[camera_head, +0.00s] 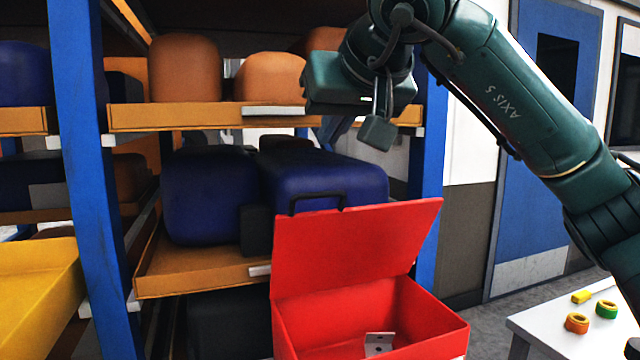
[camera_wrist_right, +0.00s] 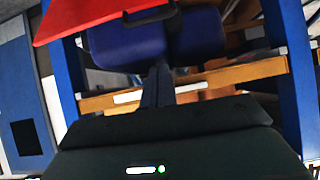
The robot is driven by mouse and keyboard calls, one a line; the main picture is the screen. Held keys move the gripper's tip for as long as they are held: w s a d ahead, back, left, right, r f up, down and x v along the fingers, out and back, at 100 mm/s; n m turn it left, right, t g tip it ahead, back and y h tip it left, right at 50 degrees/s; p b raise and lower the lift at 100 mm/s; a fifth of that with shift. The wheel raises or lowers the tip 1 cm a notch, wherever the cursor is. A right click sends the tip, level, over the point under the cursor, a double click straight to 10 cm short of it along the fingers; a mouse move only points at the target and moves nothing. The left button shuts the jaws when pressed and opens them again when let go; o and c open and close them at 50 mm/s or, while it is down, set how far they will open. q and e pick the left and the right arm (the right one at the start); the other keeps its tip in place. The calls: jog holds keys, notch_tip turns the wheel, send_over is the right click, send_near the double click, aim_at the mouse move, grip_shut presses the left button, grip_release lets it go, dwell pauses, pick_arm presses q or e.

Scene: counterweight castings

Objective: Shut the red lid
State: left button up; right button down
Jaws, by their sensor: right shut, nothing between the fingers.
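The red lid (camera_head: 355,245) stands open, tilted up from the back of the red box (camera_head: 430,325). A black handle (camera_head: 318,200) sits on its upper edge. A small pale plate with dark holes (camera_head: 379,342) lies inside the box. My right gripper (camera_head: 378,134) is above the lid and apart from it, shut and empty. In the right wrist view the closed fingers (camera_wrist_right: 158,85) show below the lid (camera_wrist_right: 85,14), with a gap between them. My left gripper is in neither view.
A blue-posted rack with orange shelves (camera_head: 200,272) stands behind, holding dark blue castings (camera_head: 325,178) and orange castings (camera_head: 186,68). A yellow bin (camera_head: 40,290) is at left. A white table (camera_head: 545,322) with small coloured rings (camera_head: 577,322) is at right.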

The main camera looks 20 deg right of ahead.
send_over(324, 194)
jog(key=w, duration=0.3)
notch_tip(324, 194, down, 5)
jog(key=shift+a+r, duration=0.1)
jog(key=shift+s+f+b, duration=0.35)
jog(key=shift+s+f, duration=0.65)
jog(key=shift+s, duration=0.2)
jog(key=shift+s+f, duration=0.25)
jog(key=shift+s, duration=0.05)
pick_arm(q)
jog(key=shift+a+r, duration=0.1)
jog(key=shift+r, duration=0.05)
pick_arm(e)
jog(key=shift+s, duration=0.1)
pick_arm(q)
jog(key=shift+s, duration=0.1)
